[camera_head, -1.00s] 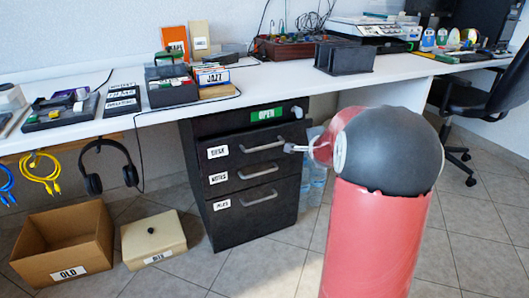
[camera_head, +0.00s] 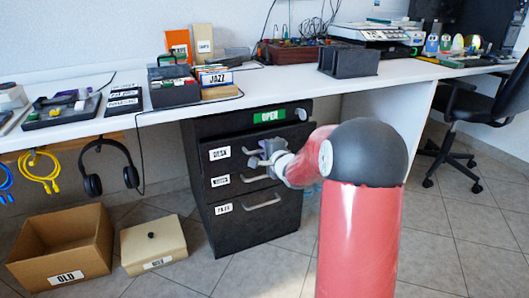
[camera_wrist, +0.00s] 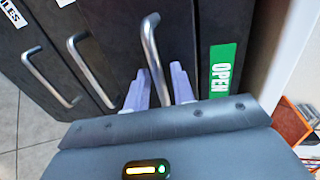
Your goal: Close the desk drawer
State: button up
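The dark desk drawer unit (camera_head: 252,232) stands under the white desk, with three drawers and bar handles. A green OPEN sign (camera_head: 268,116) is above the top drawer, whose white label (camera_head: 220,153) seems to read DESK. In the wrist view, the top drawer's handle (camera_wrist: 150,45) runs down between the two pale fingers of my gripper (camera_wrist: 160,88). The fingers are apart; contact with the handle or drawer front is unclear. I cannot tell how far the drawer sticks out.
Two lower drawer handles (camera_head: 263,201) lie below my gripper. An OLD cardboard box (camera_head: 98,245) and a closed lidded box (camera_head: 155,248) stand on the floor at left. Headphones (camera_head: 93,184) hang under the desk. A black chair (camera_head: 487,110) stands at right. The front floor is clear.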

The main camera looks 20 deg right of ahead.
jog(key=shift+w, duration=0.15)
grip_shut()
jog(key=p+x, duration=0.1)
jog(key=x, duration=0.2)
jog(key=shift+w+r+p, duration=0.35)
jog(key=shift+w+p, duration=0.05)
jog(key=shift+w, duration=0.05)
jog(key=shift+r, duration=0.1)
grip_release()
jog(key=shift+w, duration=0.15)
